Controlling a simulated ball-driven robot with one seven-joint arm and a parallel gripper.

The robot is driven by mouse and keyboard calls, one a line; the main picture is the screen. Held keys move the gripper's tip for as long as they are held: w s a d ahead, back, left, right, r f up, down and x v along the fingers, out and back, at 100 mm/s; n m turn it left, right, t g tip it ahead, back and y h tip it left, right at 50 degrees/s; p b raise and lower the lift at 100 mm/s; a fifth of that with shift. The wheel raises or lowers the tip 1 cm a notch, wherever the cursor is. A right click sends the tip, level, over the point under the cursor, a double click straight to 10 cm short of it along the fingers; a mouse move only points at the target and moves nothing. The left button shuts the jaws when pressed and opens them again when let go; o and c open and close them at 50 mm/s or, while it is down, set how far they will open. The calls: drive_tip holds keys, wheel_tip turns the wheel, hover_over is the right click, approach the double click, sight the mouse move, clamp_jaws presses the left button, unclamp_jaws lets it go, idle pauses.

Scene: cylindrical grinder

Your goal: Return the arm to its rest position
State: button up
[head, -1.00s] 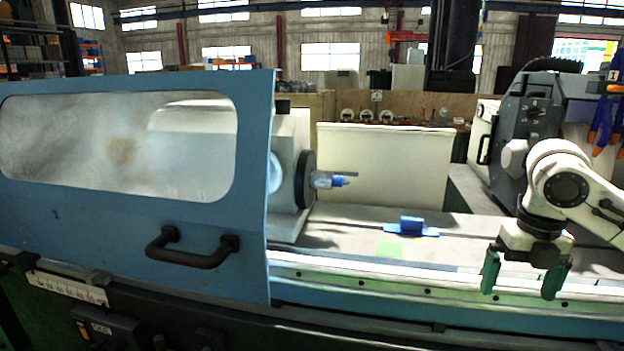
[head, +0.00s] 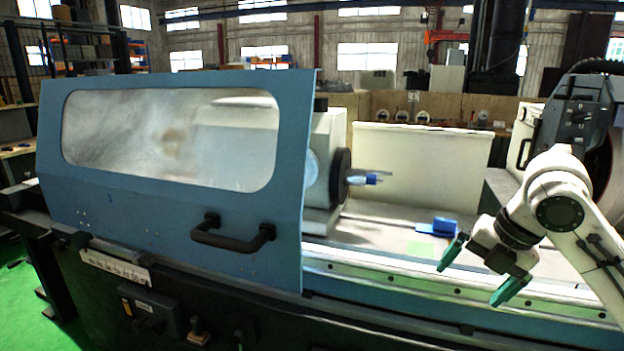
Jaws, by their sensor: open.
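My gripper (head: 482,270) is at the right of the head view, in front of the grinder's bed. Its two green fingers are spread apart with nothing between them, and it is tilted, the fingers pointing down and to the left. My white arm comes in from the right edge and bends down to it. The gripper appears above the front rail of the bed; whether it touches anything cannot be told.
The grinder's blue sliding door (head: 180,235) with a black handle (head: 232,236) covers the left. A spindle with a blue tip (head: 365,180) sticks out past it. A blue block (head: 437,227) lies on the bed (head: 375,232). Green floor (head: 30,285) is open at far left.

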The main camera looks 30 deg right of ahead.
drive_tip(key=w+a+f+m+t+y, duration=0.2)
drive_tip(key=w+a+f+m+t, duration=0.15)
drive_tip(key=w+a+m, duration=0.55)
drive_tip(key=s+a+f+m+y, duration=0.1)
drive_tip(key=s+a+f+m, duration=0.25)
drive_tip(key=a+f, duration=0.75)
drive_tip(key=s+a+f+m+g+h, duration=0.1)
drive_tip(key=s+a+f+m+g, duration=0.35)
drive_tip(key=s+f+m, duration=0.55)
drive_tip(key=s+d+f+g+h, duration=0.1)
drive_tip(key=s+f, duration=0.3)
drive_tip(key=s, duration=0.3)
drive_tip(key=s+d+f+m+h, duration=0.1)
drive_tip(key=s+d+f+h, duration=0.1)
drive_tip(key=s+f, duration=0.2)
drive_tip(key=s, duration=0.2)
drive_tip(key=shift+s+d+g, duration=0.3)
drive_tip(key=shift+s+g, duration=0.05)
drive_tip(key=shift+g, duration=0.05)
